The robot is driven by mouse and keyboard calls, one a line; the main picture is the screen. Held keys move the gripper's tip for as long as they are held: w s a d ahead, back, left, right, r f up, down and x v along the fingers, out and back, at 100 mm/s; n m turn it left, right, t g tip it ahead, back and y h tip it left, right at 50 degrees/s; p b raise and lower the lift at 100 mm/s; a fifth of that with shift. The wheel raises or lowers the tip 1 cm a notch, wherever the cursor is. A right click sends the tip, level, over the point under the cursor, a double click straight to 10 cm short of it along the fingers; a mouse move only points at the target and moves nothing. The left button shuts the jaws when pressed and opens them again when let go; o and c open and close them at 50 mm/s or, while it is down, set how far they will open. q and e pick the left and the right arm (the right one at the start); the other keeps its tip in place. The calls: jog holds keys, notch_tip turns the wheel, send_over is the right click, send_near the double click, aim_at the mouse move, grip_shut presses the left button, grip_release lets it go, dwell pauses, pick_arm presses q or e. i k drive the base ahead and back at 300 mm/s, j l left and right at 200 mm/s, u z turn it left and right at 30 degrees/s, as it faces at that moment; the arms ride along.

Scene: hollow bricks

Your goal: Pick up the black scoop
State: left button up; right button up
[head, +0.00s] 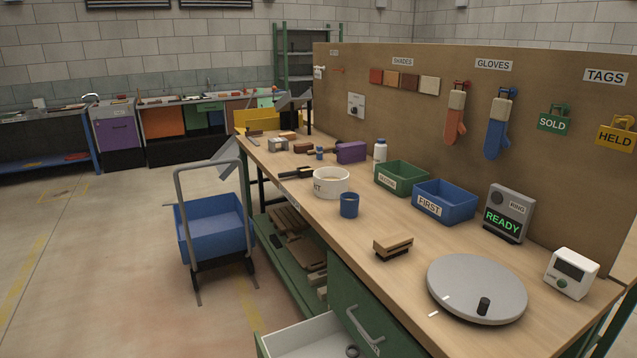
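A black tool with a long handle, which looks like the black scoop (298,173), lies on the wooden workbench (335,234) near its left edge. It is behind and to the left of a white round tub (331,182) with partly readable lettering. It is small in the head view, so its exact shape is hard to make out. Neither of my grippers is in the head view, and nothing touches the black tool.
A blue cup (349,205), green bin (402,177), blue bin (444,201), wooden block brush (393,246) and grey turntable (477,288) stand on the bench. An open drawer (318,338) juts out at the front. A blue cart (213,230) stands left of the bench; the floor beyond is clear.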

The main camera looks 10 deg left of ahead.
aim_at(305, 173)
jog(key=i+j+u, duration=0.1)
jog(key=j+u, duration=0.15)
jog(key=j, duration=0.15)
jog(key=i+j+u, duration=0.15)
jog(key=j+u, duration=0.15)
jog(key=i+j+u, duration=0.25)
jog(key=j, duration=0.25)
jog(key=i+j+u, duration=0.15)
jog(key=i+j, duration=0.15)
jog(key=i+j+u, duration=0.2)
jog(key=i, duration=0.25)
jog(key=i+j+u, duration=0.15)
jog(key=i, duration=0.25)
jog(key=i+z, duration=0.65)
jog(key=z, duration=0.15)
jog(key=i+j+z, duration=0.25)
jog(key=z, duration=0.15)
jog(key=i+j+z, duration=0.4)
jog(key=k+l, duration=0.1)
